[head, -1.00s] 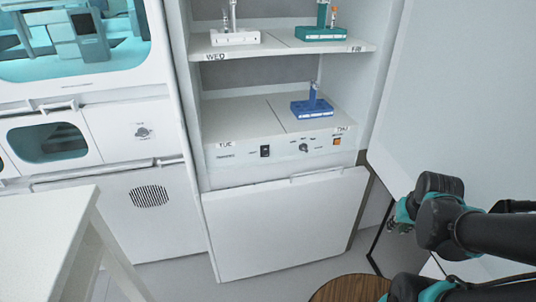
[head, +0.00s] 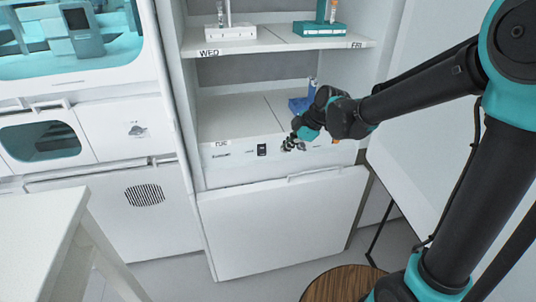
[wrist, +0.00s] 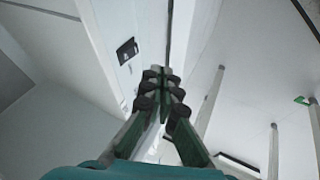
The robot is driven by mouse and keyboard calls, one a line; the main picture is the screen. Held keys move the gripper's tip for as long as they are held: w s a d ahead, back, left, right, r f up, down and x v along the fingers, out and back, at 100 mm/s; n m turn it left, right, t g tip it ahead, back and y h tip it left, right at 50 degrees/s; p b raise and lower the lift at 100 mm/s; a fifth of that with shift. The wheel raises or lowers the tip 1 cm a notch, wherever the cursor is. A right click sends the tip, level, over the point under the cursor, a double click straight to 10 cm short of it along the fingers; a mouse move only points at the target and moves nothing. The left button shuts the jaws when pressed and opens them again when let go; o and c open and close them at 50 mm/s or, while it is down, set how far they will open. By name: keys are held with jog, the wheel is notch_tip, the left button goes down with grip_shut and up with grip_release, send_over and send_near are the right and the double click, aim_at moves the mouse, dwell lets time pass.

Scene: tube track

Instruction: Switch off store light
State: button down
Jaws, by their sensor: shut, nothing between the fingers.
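The control panel (head: 232,152) runs along the front of the lower shelf in the white cabinet. A black rocker switch (head: 262,150) sits on this panel, and a dark switch shows in the wrist view (wrist: 127,49). I cannot read its label or tell its position. My gripper (head: 291,144) is in front of the panel, a little right of the black switch. In the wrist view its fingers (wrist: 161,76) are shut together with nothing between them. The gripper hides the panel's knob, and an orange switch (head: 336,141) is partly covered by my wrist.
A blue rack (head: 299,104) stands on the lower shelf, partly hidden by my arm. White (head: 230,33) and green (head: 318,29) racks stand on the upper shelf. A white door panel (head: 285,222) is below the controls. A white table (head: 45,225) is at front left.

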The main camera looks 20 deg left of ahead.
aim_at(262, 151)
jog(key=shift+a, duration=0.4)
jog(key=shift+w+a+f, duration=0.85)
jog(key=shift+a+f, duration=0.35)
jog(key=shift+f, duration=0.3)
jog(key=shift+w+a+f, duration=0.9)
jog(key=shift+a+f, duration=0.3)
jog(key=shift+f, duration=0.3)
jog(key=shift+w+a+f, duration=0.85)
jog(key=shift+a+f, duration=0.35)
jog(key=shift+f, duration=0.3)
jog(key=shift+f+n, duration=0.1)
jog(key=shift+n, duration=0.2)
